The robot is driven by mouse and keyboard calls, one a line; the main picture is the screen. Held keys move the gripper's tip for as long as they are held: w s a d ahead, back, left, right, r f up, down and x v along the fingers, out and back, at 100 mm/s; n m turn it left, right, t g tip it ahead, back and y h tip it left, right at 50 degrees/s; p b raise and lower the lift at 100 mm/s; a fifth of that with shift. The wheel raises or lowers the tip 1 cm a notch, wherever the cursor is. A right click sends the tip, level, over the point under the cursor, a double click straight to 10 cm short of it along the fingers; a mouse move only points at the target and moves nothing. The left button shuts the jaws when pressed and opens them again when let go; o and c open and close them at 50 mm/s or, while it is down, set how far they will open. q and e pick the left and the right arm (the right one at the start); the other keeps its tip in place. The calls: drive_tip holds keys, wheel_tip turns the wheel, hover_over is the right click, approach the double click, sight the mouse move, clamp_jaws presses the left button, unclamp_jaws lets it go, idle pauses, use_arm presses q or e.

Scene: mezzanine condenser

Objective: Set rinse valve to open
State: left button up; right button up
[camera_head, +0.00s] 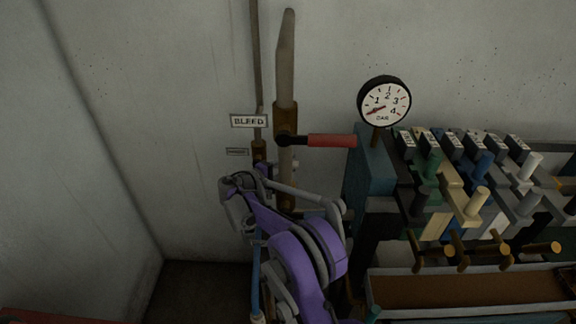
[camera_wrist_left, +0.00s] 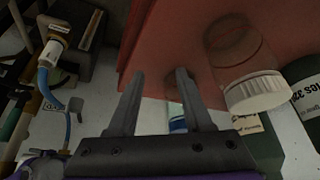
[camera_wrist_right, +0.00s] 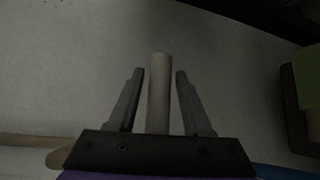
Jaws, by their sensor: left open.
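My right gripper (camera_head: 248,181) is in front of the pipes at the back wall, below the BLEED sign; its fingertips are hard to make out there. In the right wrist view its fingers (camera_wrist_right: 160,74) are apart, with a pale round bar (camera_wrist_right: 158,95) between them and gaps on both sides. A small plate (camera_head: 237,152) below the BLEED sign is too small to read. A brass fitting (camera_head: 259,150) sits beside it, partly hidden by my arm. I cannot tell which part is the rinse valve. My left gripper (camera_wrist_left: 155,75) is open and empty.
A red-handled lever (camera_head: 330,140) sticks out right from the thick pipe, near the BLEED sign (camera_head: 248,121). A gauge (camera_head: 384,102) and a bank of coloured levers (camera_head: 470,190) stand right. In the left wrist view, a capped bottle (camera_wrist_left: 255,90) is close to the left gripper.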

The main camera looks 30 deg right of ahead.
clamp_jaws()
idle(1.2)
